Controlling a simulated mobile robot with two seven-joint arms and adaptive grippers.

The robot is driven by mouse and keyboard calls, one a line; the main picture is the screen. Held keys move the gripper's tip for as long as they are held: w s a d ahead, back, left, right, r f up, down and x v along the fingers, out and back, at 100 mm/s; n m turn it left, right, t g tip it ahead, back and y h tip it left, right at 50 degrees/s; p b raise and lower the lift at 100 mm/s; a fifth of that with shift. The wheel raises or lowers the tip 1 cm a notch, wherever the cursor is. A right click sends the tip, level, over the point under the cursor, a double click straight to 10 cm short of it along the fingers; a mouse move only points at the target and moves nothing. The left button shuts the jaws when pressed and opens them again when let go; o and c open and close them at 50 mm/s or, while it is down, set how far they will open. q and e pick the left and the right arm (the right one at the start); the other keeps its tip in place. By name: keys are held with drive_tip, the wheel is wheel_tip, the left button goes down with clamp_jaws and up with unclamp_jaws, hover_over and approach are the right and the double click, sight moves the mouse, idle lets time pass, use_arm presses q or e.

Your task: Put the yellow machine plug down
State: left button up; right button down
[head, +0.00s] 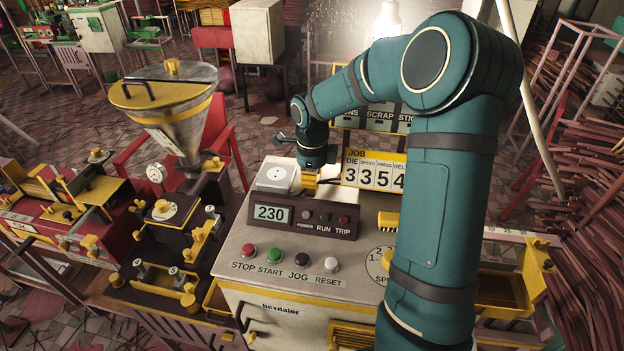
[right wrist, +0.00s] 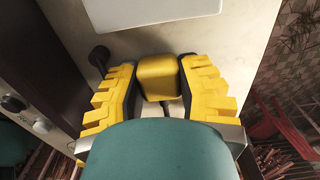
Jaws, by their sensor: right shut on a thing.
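My right gripper (head: 311,180) is low over the control box, just right of the white socket plate (head: 276,176) and behind the 230 display. In the right wrist view, its black-lined yellow fingers (right wrist: 157,84) are shut on the yellow machine plug (right wrist: 158,74), a rounded yellow block. A thin dark cord shows below the plug. The pale box top lies close behind it; I cannot tell if the plug touches it. In the head view the plug is hard to tell apart from the yellow fingers. My left gripper is not in view.
The display unit (head: 303,214) stands in front of my right gripper. The JOB number board (head: 374,171) stands close to its right. The hopper extruder (head: 180,125) is at the left. Red, green, black and white buttons line the panel front.

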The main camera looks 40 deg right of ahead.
drive_tip(key=shift+f, duration=0.15)
drive_tip(key=c, duration=0.7)
unclamp_jaws()
drive_tip(key=shift+r, duration=0.3)
drive_tip(key=shift+r+p, duration=1)
drive_tip(key=shift+r, duration=5.4)
